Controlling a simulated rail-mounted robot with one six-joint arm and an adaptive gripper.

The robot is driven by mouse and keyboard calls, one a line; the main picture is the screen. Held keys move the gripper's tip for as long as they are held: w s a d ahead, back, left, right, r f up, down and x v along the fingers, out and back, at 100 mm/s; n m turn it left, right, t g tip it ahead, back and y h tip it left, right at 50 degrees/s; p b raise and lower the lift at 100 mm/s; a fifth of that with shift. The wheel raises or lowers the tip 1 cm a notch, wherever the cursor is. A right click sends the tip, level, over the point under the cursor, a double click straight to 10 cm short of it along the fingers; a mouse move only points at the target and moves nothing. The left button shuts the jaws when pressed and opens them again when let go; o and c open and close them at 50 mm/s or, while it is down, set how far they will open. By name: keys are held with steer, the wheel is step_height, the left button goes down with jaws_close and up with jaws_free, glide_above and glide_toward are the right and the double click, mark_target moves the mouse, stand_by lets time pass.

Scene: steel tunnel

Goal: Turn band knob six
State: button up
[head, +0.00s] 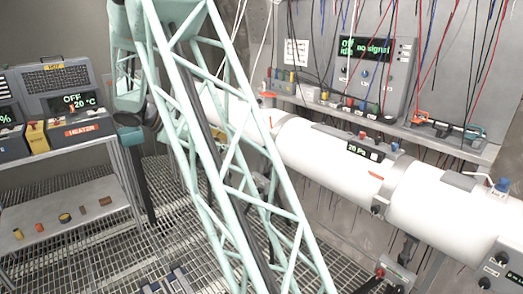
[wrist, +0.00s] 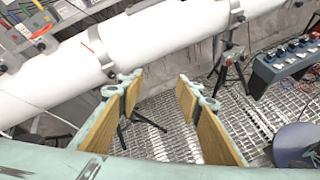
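A blue-grey box with a row of several dark knobs (wrist: 285,62) shows at the right edge of the wrist view. Part of it is cut off by the frame. I cannot read any labels on it, so I cannot tell which knob is band knob six. My gripper (wrist: 160,86) is open and empty in the wrist view, its two wood-coloured pads spread wide over the floor grating. The knob box lies to the right of the gripper and apart from it. I cannot make out the gripper in the head view.
A thick white pipe (head: 325,150) runs across both views, with a small readout box (head: 362,150) on it. A wall panel (head: 365,62) reads "no signal". A heater unit (head: 75,115) stands at left above a shelf (head: 65,205) with small parts. A tripod stand (wrist: 232,62) stands on the grating.

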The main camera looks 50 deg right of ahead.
steer(key=w+d+f+n+h+p, duration=0.3)
steer(key=w+d+f, duration=0.3)
steer(key=d+f, duration=0.4)
steer(key=w+d+f+n+h+p, duration=0.3)
steer(key=w+d+f, duration=0.3)
steer(key=d+f, duration=0.5)
steer(key=shift+w+d+f+n+h+p, duration=0.2)
steer(key=shift+d+f+n+h+p, duration=0.15)
steer(key=shift+d+n, duration=0.65)
steer(key=shift+d, duration=0.2)
steer(key=x, duration=1.3)
steer(key=shift+d, duration=0.3)
steer(key=shift+s+r, duration=0.1)
steer(key=shift+s, duration=0.05)
steer(key=c, duration=0.8)
